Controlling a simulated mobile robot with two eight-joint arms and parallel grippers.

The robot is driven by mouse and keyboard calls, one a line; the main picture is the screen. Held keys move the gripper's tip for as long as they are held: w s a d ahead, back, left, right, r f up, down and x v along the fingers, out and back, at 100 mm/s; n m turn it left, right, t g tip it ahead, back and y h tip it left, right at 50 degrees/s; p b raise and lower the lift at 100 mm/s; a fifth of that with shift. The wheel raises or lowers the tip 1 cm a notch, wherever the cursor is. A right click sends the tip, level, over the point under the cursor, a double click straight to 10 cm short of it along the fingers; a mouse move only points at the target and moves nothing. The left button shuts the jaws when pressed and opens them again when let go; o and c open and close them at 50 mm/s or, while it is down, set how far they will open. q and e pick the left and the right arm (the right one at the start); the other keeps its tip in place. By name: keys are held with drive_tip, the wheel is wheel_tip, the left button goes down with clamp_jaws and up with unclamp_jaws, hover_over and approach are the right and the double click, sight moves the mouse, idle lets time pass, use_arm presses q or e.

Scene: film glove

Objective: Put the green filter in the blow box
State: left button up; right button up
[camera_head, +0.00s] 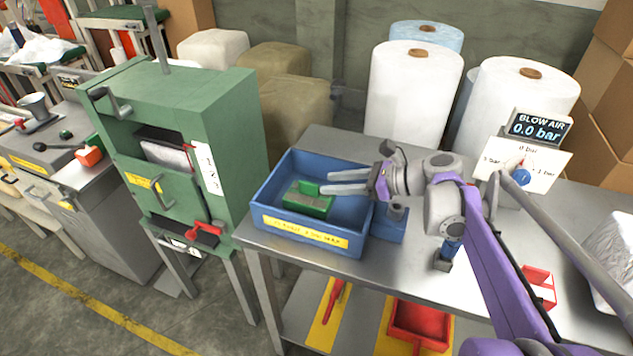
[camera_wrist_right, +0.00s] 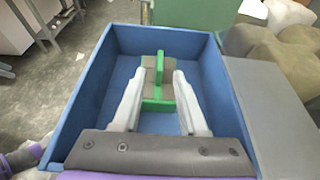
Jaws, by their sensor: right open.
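The green filter (camera_head: 309,200), a green frame with grey-brown panels and an upright green fin, lies inside a blue bin (camera_head: 262,205) on the metal table. My right gripper (camera_head: 322,182) reaches into the bin from the right. In the right wrist view its two pale fingers (camera_wrist_right: 158,78) are apart, one on each side of the filter (camera_wrist_right: 160,104); I cannot tell whether they touch it. A green cabinet (camera_head: 230,105) with an open upper compartment stands left of the table; no readable label marks it as the blow box. My left gripper is not in view.
A blow air display (camera_head: 538,127) reads 0.0 bar above a dial panel with a blue knob (camera_head: 522,177). White rolls (camera_head: 412,95) stand behind the table. A red tray (camera_head: 420,325) is on the lower shelf. The table front (camera_head: 380,262) has bare room.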

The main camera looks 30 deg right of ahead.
drive_tip(key=v, duration=0.5)
idle(1.1)
